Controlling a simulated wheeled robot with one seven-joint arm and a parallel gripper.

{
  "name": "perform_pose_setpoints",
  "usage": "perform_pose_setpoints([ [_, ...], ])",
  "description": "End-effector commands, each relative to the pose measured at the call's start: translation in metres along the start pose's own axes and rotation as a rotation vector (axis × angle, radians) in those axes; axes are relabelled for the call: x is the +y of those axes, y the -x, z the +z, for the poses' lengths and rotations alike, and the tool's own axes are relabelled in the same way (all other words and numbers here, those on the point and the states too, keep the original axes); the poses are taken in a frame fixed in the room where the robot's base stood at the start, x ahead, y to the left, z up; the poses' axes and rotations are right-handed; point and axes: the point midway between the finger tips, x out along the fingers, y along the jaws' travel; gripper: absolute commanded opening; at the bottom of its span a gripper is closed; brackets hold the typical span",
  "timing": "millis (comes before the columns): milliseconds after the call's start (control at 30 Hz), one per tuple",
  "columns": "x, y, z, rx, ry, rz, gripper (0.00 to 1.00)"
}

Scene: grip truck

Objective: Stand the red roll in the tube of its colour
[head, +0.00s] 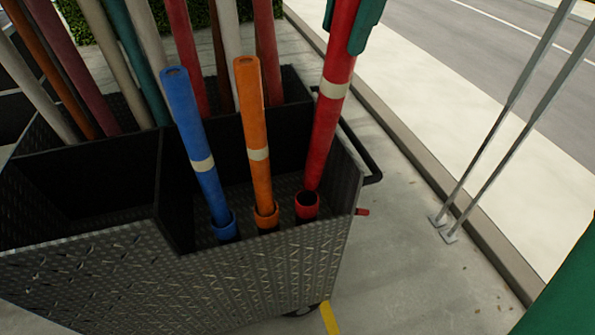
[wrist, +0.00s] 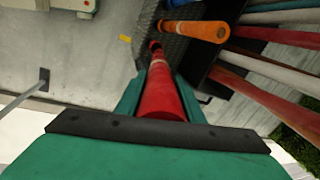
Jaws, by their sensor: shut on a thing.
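The red roll (head: 328,115), with a pale band, stands tilted at the right of the cart. My gripper (head: 346,35), with green fingers, is shut on its upper part; the wrist view also shows the red roll (wrist: 162,95) between the fingers (wrist: 160,85). The roll's lower end is at the mouth of the red tube (head: 307,208). The tube's dark opening shows in front of the roll's end; I cannot tell whether the end is inside or just above or behind the rim.
A blue roll (head: 195,135) stands in a blue tube (head: 225,229), and an orange roll (head: 257,130) in an orange tube (head: 266,216). The metal cart (head: 290,268) holds several other rolls behind. Two thin poles (head: 505,115) stand on the pavement at right.

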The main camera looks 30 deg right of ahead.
Motion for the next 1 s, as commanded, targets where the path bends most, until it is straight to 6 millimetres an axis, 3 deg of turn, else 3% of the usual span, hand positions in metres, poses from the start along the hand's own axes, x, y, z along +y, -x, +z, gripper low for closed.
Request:
perform_pose_setpoints([
  [533, -0.004, -0.002, 0.007, -0.003, 0.015, -0.001, 0.0],
  [1000, 0.011, -0.054, 0.004, -0.002, 0.009, -0.001, 0.0],
])
